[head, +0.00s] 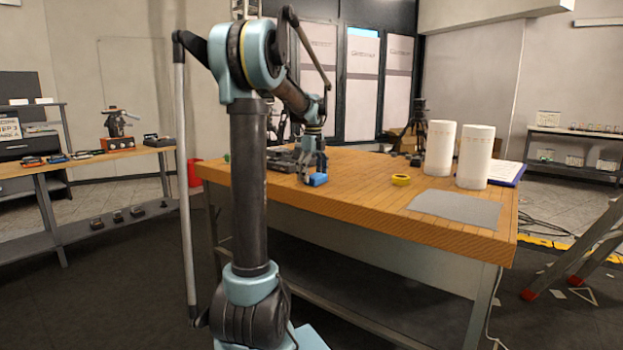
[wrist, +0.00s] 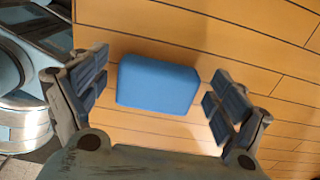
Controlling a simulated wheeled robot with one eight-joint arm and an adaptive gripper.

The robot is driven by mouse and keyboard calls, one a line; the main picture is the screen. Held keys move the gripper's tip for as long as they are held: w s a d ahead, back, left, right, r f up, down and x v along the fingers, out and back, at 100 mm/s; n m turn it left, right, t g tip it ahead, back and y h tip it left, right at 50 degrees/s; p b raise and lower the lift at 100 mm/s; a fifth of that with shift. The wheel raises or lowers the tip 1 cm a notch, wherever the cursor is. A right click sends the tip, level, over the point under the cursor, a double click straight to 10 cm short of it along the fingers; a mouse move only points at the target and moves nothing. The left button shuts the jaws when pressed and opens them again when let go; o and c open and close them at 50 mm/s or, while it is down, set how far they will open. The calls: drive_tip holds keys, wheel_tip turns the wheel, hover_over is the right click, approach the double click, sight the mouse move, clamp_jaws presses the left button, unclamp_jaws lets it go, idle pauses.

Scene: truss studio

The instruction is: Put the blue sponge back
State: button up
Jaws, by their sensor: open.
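The blue sponge (head: 318,180) lies on the wooden table (head: 340,205) near its front edge, left of the middle. In the wrist view the sponge (wrist: 158,84) sits between the two spread fingers of my gripper (wrist: 158,98), with a gap on each side. In the head view my gripper (head: 313,172) is right over the sponge, pointing down. My gripper is open and holds nothing. I cannot tell exactly how far the fingertips are above the table top.
A grey mat (head: 456,207) lies at the table's right front. Two white rolls (head: 440,148) (head: 475,157) stand behind the mat. Dark gear (head: 284,158) lies left of my gripper. A ladder (head: 590,250) stands at the right.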

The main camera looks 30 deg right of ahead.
sight(312, 175)
wheel_tip(312, 175, up, 12)
drive_tip(key=s+a+f+n, duration=0.15)
drive_tip(key=a+n, duration=0.25)
drive_tip(key=a, duration=0.4)
drive_tip(key=s+a+f+n, duration=0.1)
drive_tip(key=a+f+n, duration=0.25)
drive_tip(key=a, duration=0.35)
drive_tip(key=s+a+f+n+t, duration=0.1)
drive_tip(key=s+a+f+n, duration=0.25)
drive_tip(key=a, duration=0.25)
drive_tip(key=s+a+f+n, duration=0.2)
drive_tip(key=s+a+n, duration=0.1)
drive_tip(key=a+n, duration=0.25)
drive_tip(key=s+a+f+n, duration=0.6)
drive_tip(key=s+f+n, duration=0.1)
drive_tip(key=f, duration=0.3)
drive_tip(key=s+a+f+n+t, duration=0.1)
drive_tip(key=s+a+f+n, duration=0.6)
drive_tip(key=f, duration=0.3)
drive_tip(key=shift+s+a+f+n, duration=0.25)
drive_tip(key=shift+s+f+n, duration=0.1)
drive_tip(key=shift+s+n, duration=0.3)
drive_tip(key=shift+s, duration=0.15)
